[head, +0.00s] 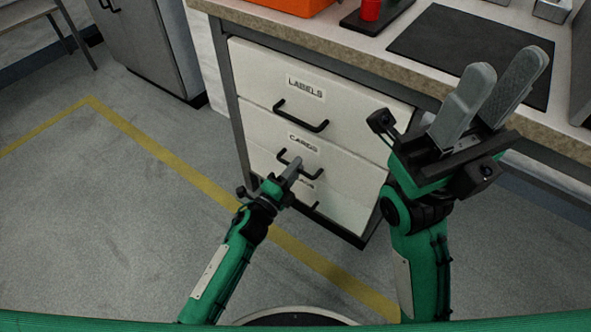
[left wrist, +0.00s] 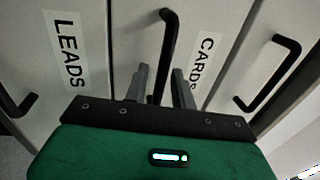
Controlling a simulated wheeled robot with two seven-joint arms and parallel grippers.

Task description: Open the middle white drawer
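The middle white drawer (head: 343,168), labelled CARDS, looks shut and flush with the drawers above and below. Its black bar handle (head: 314,178) is partly hidden by my left gripper (head: 295,168) in the head view. In the left wrist view the handle (left wrist: 169,45) runs down between the two grey fingers of my left gripper (left wrist: 161,82). A gap shows on either side of it, so the fingers are open around the handle and not clamped. My right gripper (head: 508,72) is open and empty, raised in front of the counter at the right.
The LABELS drawer (head: 370,108) above and the LEADS drawer (left wrist: 85,25) below are shut. The floor left of the cabinet is clear, with a yellow line (head: 150,143).

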